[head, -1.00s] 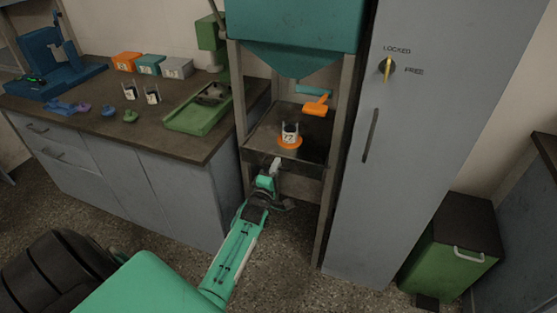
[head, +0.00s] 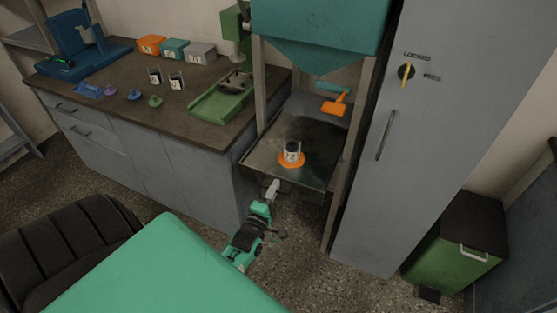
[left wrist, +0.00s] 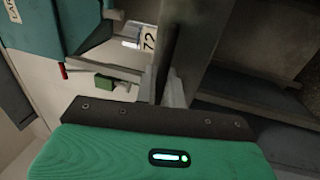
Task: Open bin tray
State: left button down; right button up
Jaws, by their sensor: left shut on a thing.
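The bin tray (head: 268,160) is a dark metal tray under the teal hopper (head: 322,40). It stands partly out towards me, its front edge clear of the frame posts. A small labelled cup (head: 292,149) stands on an orange disc (head: 285,161) on the tray. My left gripper (head: 273,187) is at the middle of the tray's front, shut on its handle. The handle is mostly hidden by the fingers. My right gripper is not in view.
A grey cabinet (head: 385,205) with a locked/free knob (head: 406,72) stands right of the hopper frame. A green bin (head: 455,245) is farther right. The counter (head: 130,112) at left holds boxes, cups and a green device (head: 222,98). The floor before the tray is open.

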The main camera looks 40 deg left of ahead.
pick_arm(q)
jog(key=shift+s+d, duration=0.15)
jog(key=shift+s, duration=0.4)
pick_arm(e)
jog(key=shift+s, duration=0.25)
pick_arm(q)
jog(key=c, duration=1.6)
grip_release()
jog(key=shift+s, duration=0.1)
